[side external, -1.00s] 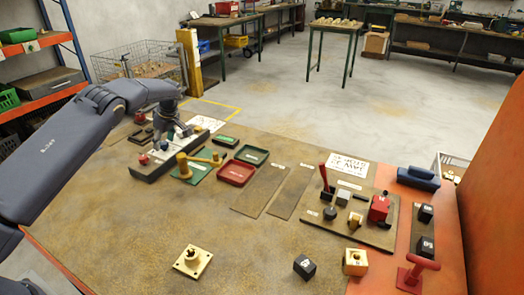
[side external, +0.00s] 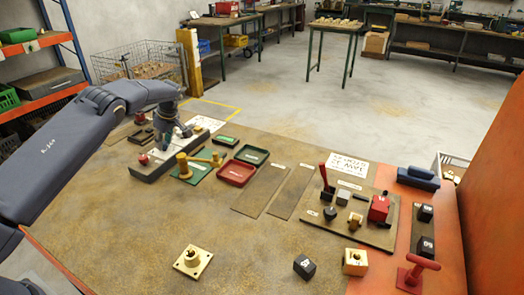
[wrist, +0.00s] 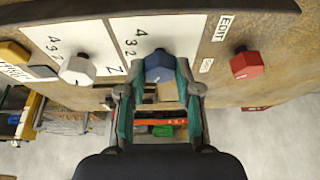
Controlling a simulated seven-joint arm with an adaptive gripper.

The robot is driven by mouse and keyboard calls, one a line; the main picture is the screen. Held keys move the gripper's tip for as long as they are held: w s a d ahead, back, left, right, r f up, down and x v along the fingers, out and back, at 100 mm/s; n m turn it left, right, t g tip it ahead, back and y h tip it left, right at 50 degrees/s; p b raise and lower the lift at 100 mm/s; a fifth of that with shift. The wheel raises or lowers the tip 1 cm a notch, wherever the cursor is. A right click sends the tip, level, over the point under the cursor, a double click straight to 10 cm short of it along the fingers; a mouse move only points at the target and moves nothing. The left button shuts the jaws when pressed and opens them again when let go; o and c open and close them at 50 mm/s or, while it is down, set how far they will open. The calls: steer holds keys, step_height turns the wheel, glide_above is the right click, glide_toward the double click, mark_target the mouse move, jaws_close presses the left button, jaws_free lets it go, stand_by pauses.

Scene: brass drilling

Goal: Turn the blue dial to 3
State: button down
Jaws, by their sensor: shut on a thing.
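The blue dial (wrist: 158,66) sits on the panel in front of a white scale card (wrist: 180,36) with printed numbers, in the wrist view. My gripper (wrist: 159,85) has its two teal-lined fingers on either side of the dial, shut on it. Which number the dial points to cannot be told. In the side view my gripper (side external: 164,134) is down at the control panel (side external: 150,170) on the left of the bench, and it hides the blue dial there.
In the wrist view a white dial (wrist: 77,70) is left of my gripper and a red knob (wrist: 246,65) is right of it.

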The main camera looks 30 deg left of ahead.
steer(key=shift+r+m, duration=0.1)
steer(key=shift+m, duration=0.2)
steer(key=m+t, duration=0.1)
steer(key=m, duration=0.2)
steer(key=shift+s+m+t, duration=0.15)
steer(key=shift+m+t, duration=0.15)
steer(key=m, duration=0.2)
steer(key=m+t+h, duration=0.1)
steer(key=m, duration=0.1)
steer(key=shift+s+a+m+t, duration=0.1)
steer(key=shift+s+m+t, duration=0.05)
steer(key=shift+m+t, duration=0.15)
steer(key=m, duration=0.2)
steer(key=m+t+h, duration=0.1)
steer(key=m, duration=0.1)
steer(key=shift+a+m+h, duration=0.15)
steer(key=shift+m+h, duration=0.15)
steer(key=shift+s+a+m+h, duration=0.1)
steer(key=shift+m+h, duration=0.35)
steer(key=shift+m, duration=0.65)
steer(key=shift+a+m+h, duration=0.1)
steer(key=shift+m+h, duration=0.35)
steer(key=shift+m, duration=0.65)
steer(key=c, duration=0.8)
jaws_free()
